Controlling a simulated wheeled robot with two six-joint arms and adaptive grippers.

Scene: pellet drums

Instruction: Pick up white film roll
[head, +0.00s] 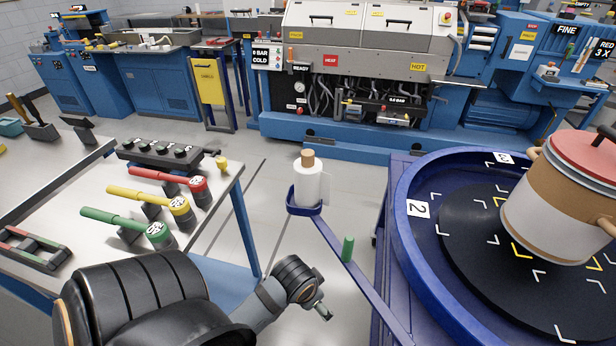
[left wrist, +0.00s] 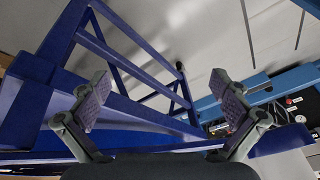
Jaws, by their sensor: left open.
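The white film roll (head: 308,184) stands upright in a blue ring holder (head: 304,210) at the end of a blue arm in the head view. A brown core sticks out of its top and a loose flap of film hangs at its right side. My left gripper (head: 322,311) is below the holder in the head view, apart from the roll. In the left wrist view my left gripper (left wrist: 163,100) is open with nothing between its fingers. The roll cannot be made out in that view. My right gripper is not in view.
A table (head: 75,205) with red, yellow and green handles stands at left. A blue turntable (head: 405,215) with a large red-lidded drum (head: 562,205) stands at right. A green peg (head: 347,248) sits on the holder arm. Blue frame bars (left wrist: 125,65) fill the wrist view's left.

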